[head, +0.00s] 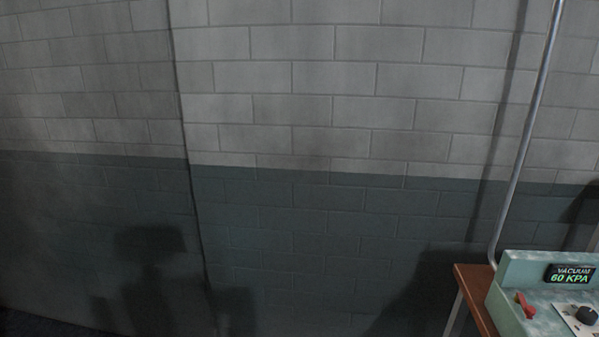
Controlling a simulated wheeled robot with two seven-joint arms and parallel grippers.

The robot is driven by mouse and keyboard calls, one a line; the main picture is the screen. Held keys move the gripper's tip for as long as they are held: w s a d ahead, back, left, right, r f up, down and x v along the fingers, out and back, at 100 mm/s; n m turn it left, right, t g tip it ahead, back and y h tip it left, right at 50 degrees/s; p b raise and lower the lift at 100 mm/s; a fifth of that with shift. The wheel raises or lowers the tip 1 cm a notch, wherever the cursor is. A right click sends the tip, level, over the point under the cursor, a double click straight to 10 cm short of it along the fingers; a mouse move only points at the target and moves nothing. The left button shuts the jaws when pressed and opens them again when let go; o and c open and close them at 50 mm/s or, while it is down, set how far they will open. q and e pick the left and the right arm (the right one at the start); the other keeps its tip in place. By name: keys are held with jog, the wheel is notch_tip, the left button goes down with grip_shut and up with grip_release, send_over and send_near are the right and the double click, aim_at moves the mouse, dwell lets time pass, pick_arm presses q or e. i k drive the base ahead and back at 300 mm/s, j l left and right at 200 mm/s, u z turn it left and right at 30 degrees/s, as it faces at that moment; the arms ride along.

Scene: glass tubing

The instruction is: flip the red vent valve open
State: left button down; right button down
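The red vent valve (525,305) is a small red lever on the front left of a pale green vacuum box (507,283) at the lower right of the head view. It tilts across its base, and I cannot tell from this view whether it is open or closed. The display (570,274) on the box reads "VACUUM 60 KPA". Neither of my grippers is in view.
The box stands on a wooden-topped table (473,290), cut off by the frame edge. A black knob (587,315) sits right of the lever. A metal pipe (524,140) rises behind the box. A block wall (290,120) fills the background.

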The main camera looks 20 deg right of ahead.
aim_at(529, 311)
jog(key=i+j+z, duration=0.25)
jog(key=z, duration=0.15)
jog(key=i+j+z, duration=0.65)
jog(key=z, duration=0.2)
jog(key=i+j+z, duration=0.15)
jog(key=j+z, duration=0.25)
jog(key=j, duration=0.2)
